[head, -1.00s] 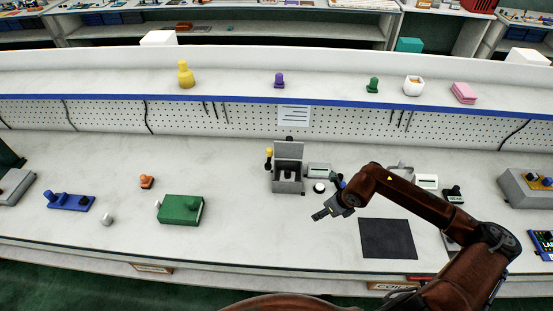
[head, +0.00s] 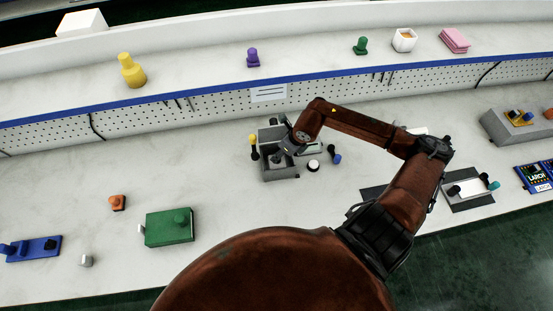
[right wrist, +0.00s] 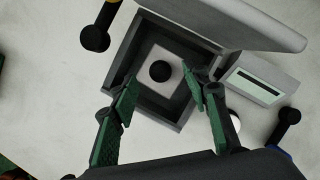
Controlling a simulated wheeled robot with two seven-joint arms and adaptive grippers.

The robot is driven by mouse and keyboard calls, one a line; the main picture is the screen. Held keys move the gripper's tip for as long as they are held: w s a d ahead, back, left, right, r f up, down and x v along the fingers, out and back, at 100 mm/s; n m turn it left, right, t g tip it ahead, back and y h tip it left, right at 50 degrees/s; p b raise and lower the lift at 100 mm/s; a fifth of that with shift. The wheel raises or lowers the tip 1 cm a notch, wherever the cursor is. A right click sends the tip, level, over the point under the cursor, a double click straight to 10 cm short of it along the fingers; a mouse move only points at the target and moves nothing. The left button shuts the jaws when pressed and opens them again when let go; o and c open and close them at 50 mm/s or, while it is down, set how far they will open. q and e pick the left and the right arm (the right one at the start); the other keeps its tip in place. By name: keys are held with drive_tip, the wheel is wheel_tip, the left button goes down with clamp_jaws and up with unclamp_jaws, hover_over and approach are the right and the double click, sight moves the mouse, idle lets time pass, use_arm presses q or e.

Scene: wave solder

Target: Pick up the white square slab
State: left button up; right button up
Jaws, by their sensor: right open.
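A white square slab (right wrist: 166,90) with a round black knob on top lies inside an open grey box (right wrist: 122,56), in the right wrist view. The grey box also shows in the head view (head: 282,174), where my arm partly hides its inside. My right gripper (right wrist: 160,80) is open over the box, its green fingers on either side of the knob and apart from it. In the head view my right gripper (head: 282,152) is at the box. My left gripper is not in view.
The box's raised lid (right wrist: 225,22) stands close by the gripper. A yellow-knobbed lever (head: 253,146) is at the box's left, and a white round button (head: 313,166) at its right. A green block (head: 168,228) sits farther left. Bare table lies between.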

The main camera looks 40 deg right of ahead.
drive_tip(key=x, duration=0.4)
drive_tip(key=shift+f, duration=0.3)
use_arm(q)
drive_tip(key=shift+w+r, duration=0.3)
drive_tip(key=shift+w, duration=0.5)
use_arm(e)
drive_tip(key=c, duration=0.5)
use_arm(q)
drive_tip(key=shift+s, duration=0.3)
use_arm(e)
drive_tip(key=c, duration=0.7)
